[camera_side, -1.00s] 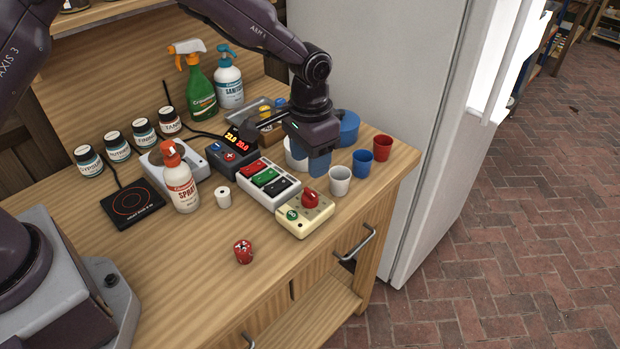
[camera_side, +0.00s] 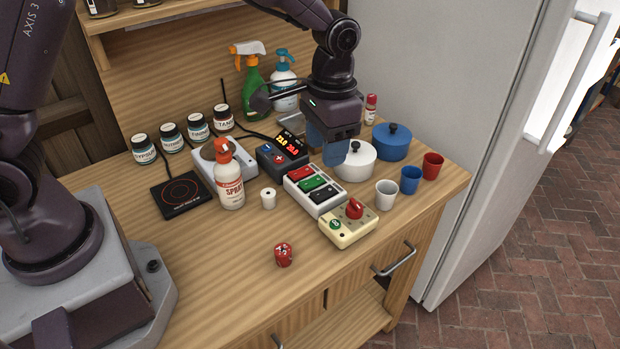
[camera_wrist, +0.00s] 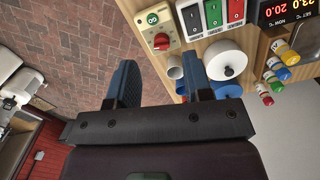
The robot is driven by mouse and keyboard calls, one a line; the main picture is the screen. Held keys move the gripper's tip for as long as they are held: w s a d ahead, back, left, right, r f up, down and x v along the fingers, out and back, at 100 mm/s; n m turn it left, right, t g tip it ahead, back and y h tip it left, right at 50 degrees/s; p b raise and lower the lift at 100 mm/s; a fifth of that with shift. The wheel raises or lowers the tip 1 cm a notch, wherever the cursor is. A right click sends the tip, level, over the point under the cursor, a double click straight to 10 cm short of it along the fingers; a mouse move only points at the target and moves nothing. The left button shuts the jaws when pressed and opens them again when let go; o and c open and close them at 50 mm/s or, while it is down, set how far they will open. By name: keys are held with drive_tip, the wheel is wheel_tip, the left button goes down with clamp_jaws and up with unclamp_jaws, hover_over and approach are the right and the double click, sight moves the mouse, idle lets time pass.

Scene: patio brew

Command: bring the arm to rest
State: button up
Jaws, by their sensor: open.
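My gripper (camera_side: 334,145) is held above the wooden bench (camera_side: 225,262), with its blue fingers pointing down. In the side view it overlaps the left part of a white lidded pot (camera_side: 358,162). In the wrist view the two fingers of my gripper (camera_wrist: 158,76) stand well apart with nothing between them. The white pot (camera_wrist: 225,60) shows beyond the right finger there, apart from it as far as I can see.
A blue pot (camera_side: 392,142) and white, blue and red cups (camera_side: 432,165) stand right of my gripper. A switch box (camera_side: 315,190), red-knob box (camera_side: 348,226), display unit (camera_side: 282,155) and spray bottle (camera_side: 229,182) stand nearby. The bench's front left is mostly clear around a red die-like object (camera_side: 283,254).

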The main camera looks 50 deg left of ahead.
drive_tip(key=s+a+r+n+t, duration=0.1)
drive_tip(key=s+a+r+t, duration=0.2)
drive_tip(key=s+r, duration=0.5)
drive_tip(key=s+a+r+n+t, duration=0.1)
drive_tip(key=s+a+r+t, duration=0.2)
drive_tip(key=s, duration=0.9)
wheel_tip(320, 180, up, 5)
drive_tip(key=shift+s+a+f, duration=0.1)
drive_tip(key=shift+s+a, duration=0.05)
drive_tip(key=shift+a, duration=1.1)
drive_tip(key=shift+c, duration=0.4)
